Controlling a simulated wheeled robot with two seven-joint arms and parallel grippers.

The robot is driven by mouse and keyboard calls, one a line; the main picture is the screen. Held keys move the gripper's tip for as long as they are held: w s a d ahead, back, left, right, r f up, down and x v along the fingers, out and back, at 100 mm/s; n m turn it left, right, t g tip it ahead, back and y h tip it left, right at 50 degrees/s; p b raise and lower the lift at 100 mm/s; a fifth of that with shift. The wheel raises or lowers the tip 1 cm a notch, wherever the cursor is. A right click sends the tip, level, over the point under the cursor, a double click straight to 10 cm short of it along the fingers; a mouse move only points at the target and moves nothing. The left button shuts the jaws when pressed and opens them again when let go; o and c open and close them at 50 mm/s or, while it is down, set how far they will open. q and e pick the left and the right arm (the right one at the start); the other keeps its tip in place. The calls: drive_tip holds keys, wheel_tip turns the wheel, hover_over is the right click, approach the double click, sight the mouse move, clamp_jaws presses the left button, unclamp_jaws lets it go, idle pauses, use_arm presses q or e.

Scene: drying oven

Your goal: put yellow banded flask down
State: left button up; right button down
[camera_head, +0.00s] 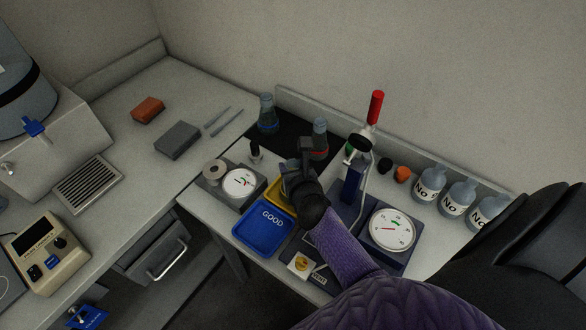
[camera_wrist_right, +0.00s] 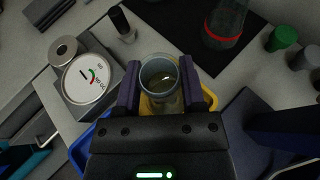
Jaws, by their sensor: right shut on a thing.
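My right gripper (camera_head: 296,178) is shut on a clear glass flask, held upright between its fingers. In the right wrist view the flask's round mouth (camera_wrist_right: 159,76) shows between the fingers (camera_wrist_right: 160,92). Yellow shows around its lower part, but I cannot tell band from tray there. In the head view the gripper mostly hides the flask. It is over or in the yellow tray (camera_head: 273,194); whether its base touches is hidden. My left gripper is not in view.
The black mat (camera_head: 291,142) behind holds a red-banded flask (camera_head: 319,143) and a blue-banded flask (camera_head: 267,115). A dial scale (camera_head: 240,183) stands left and the blue GOOD tray (camera_head: 260,235) in front. A red-handled press (camera_head: 354,185) and gauge (camera_head: 393,229) stand close on the right.

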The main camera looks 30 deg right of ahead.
drive_tip(key=shift+r, duration=0.15)
drive_tip(key=c, duration=0.6)
unclamp_jaws()
drive_tip(key=shift+f, duration=0.2)
drive_tip(key=shift+c, duration=0.2)
drive_tip(key=o, duration=0.4)
drive_tip(key=shift+o, duration=0.2)
drive_tip(key=shift+r, duration=0.1)
drive_tip(key=shift+s+r, duration=0.1)
drive_tip(key=shift+r, duration=0.15)
drive_tip(key=p+v, duration=0.3)
drive_tip(key=v, duration=0.8)
drive_tip(key=shift+s, duration=0.45)
drive_tip(key=shift+a, duration=0.1)
